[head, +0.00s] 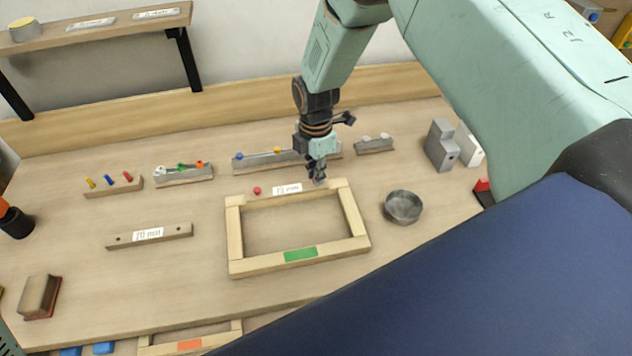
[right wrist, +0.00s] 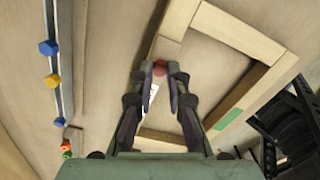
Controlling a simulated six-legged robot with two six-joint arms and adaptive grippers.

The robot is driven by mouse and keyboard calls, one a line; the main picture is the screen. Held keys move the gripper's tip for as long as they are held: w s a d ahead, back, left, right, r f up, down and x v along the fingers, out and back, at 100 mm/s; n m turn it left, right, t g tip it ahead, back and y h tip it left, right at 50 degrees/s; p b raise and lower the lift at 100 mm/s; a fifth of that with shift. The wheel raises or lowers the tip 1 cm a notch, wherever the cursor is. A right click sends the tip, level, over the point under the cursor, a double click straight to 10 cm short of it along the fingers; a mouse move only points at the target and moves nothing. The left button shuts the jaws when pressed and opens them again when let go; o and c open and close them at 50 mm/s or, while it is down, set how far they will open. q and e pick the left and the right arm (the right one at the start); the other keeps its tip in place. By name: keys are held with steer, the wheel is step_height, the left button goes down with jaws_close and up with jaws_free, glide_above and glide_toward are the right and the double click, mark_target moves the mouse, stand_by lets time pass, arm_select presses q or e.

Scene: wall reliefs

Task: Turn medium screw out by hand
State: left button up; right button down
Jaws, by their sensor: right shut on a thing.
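A wooden frame (head: 355,218) lies on the bench, with a white label (head: 287,188) on its back bar. My right gripper (head: 318,180) points down at the right end of that bar, beside the label. In the right wrist view its fingertips (right wrist: 160,78) are closed on a red screw head (right wrist: 160,67) at the bar. The fingers hide the screw's shank, so how far it sits in the wood cannot be told. A second red screw head (head: 257,190) stands left of the label. My left gripper is not in view.
Behind the frame is a metal strip (head: 248,164) with blue and yellow screws. Racks with coloured pieces (head: 183,173) stand to its left. A round metal dish (head: 403,207) and grey blocks (head: 441,145) are to the right. A labelled bar (head: 120,239) lies left of the frame.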

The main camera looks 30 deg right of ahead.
steer(key=shift+n, duration=0.9)
steer(key=shift+n, duration=0.3)
steer(key=c, duration=1.9)
jaws_free()
jaws_close()
steer(key=shift+r, duration=0.45)
steer(key=shift+r+p, duration=0.4)
steer(key=shift+p, duration=0.1)
steer(key=shift+r+p, duration=1.2)
steer(key=shift+r, duration=0.35)
